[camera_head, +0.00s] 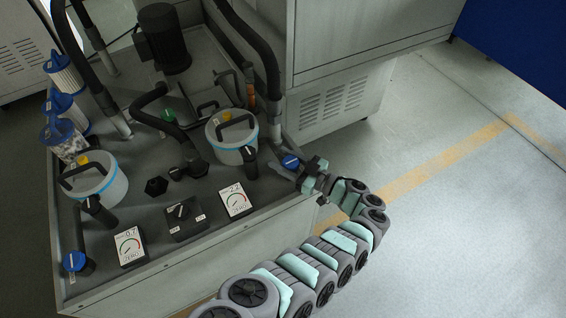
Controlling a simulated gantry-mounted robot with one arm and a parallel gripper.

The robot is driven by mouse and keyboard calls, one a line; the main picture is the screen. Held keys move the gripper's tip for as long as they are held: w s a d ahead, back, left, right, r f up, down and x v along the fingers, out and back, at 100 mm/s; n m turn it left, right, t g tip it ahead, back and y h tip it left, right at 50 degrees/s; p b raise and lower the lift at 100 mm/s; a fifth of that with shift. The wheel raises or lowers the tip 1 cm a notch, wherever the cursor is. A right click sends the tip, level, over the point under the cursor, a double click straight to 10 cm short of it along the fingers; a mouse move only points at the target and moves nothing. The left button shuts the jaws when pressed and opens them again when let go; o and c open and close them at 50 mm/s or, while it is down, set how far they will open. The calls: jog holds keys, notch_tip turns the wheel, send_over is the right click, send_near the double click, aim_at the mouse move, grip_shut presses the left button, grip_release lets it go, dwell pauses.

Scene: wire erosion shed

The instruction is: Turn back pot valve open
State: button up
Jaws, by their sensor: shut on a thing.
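The back pot (232,150), a white canister with a light blue band and black handle, stands at the right of the grey machine deck. The back pot valve (290,161), with a round blue knob, sits to its right near the deck's right edge. My gripper (298,168) reaches in from the right and is shut on this valve at its blue knob. The jaws partly hide the knob's right side, and its exact turn angle is too small to tell.
A second white pot (98,188) and blue valve (75,262) are on the left. Two gauges, reading 0.7 (130,246) and 2.2 (235,199), flank a selector switch (182,212) at the front. A black hose (262,60) rises behind the valve. The floor to the right is clear.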

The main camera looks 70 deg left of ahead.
jog(key=o, duration=1.4)
jog(key=b+v, duration=0.1)
jog(key=v, duration=0.9)
jog(key=shift+w+d, duration=0.15)
jog(key=shift+w, duration=0.1)
jog(key=shift+w+d, duration=0.1)
jog(key=shift+d, duration=0.1)
